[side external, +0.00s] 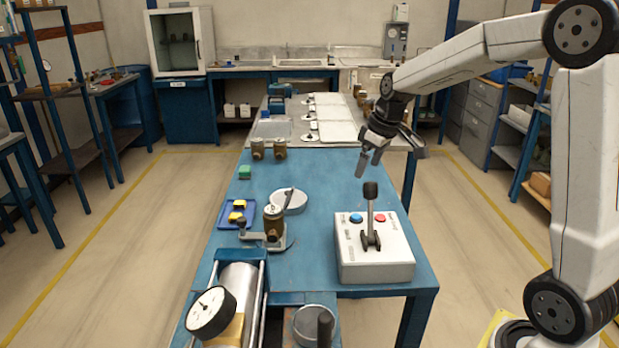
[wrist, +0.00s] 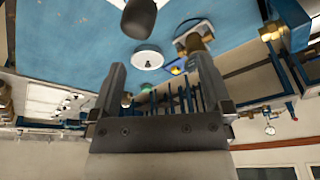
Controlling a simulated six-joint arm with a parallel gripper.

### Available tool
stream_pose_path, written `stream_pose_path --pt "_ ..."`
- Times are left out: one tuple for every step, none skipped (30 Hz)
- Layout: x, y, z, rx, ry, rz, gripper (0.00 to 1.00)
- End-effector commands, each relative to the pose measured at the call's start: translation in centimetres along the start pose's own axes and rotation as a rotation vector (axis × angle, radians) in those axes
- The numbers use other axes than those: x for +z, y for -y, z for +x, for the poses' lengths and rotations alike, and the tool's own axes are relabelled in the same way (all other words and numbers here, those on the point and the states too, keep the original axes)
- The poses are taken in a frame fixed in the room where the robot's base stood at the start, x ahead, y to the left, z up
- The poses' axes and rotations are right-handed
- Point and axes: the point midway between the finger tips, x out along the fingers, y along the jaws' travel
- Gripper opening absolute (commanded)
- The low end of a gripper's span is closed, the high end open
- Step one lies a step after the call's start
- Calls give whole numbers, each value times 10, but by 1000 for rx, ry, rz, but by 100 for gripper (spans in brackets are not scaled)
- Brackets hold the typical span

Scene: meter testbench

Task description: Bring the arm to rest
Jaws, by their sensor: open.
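My gripper (side external: 369,163) hangs in the air above the blue table (side external: 325,238), behind and above the lever of the white control box (side external: 376,262). Its two fingers are apart with nothing between them. In the wrist view my gripper (wrist: 160,78) also shows both fingers spread and empty. The dark lever knob (side external: 370,190) is close below the fingers in the side view. It appears near the top of the wrist view (wrist: 139,16), apart from the fingertips. The lever stands nearly upright. The box has a blue and a red button.
A brass meter in a clamp (side external: 274,222), a round grey dish (side external: 290,202) and a blue tray (side external: 228,214) stand left on the table. A cylinder with a dial gauge (side external: 211,313) is at the front. Brass parts (side external: 268,149) stand farther back. Mid-table is partly clear.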

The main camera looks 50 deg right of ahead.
Motion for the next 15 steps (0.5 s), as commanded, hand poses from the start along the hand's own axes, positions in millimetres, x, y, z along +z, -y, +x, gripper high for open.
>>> stream_pose_path --pt "2 4 0 0 -27 78 100" --pt "3 8 1 0 -43 127 100" --pt "5 12 3 0 -59 185 100" --pt "7 16 5 0 -70 228 100" --pt "10 22 8 0 -79 265 100" --pt "15 30 14 2 -83 301 100" --pt "19 37 19 5 -82 316 100" --pt "23 44 24 8 -78 323 100" --pt "30 53 31 14 -70 326 100" --pt "36 61 37 18 -64 322 100" --pt "41 68 42 23 -57 315 100" --pt "50 78 49 29 -45 301 100" --pt "57 86 55 35 -36 287 100" --pt "64 93 60 39 -29 275 100" --pt "74 103 66 45 -19 256 100"
